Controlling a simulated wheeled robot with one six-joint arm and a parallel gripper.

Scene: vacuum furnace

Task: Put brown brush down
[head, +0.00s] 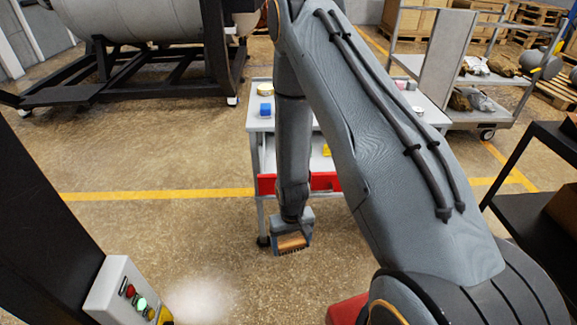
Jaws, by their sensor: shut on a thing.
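My gripper (292,240) hangs at the lower end of my arm, near the middle of the head view. It is shut on the brown brush (291,243), whose tan-brown body shows below the jaws with a dark ridged lower edge. The brush is in front of a grey cart (260,125) with a red front panel, below the level of its top. My arm hides much of the cart. The exact contact of the fingers on the brush is too small to see.
A control box (128,292) with lit buttons is at lower left, a black shelf (545,205) at right. Open floor (150,170) lies left of the cart.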

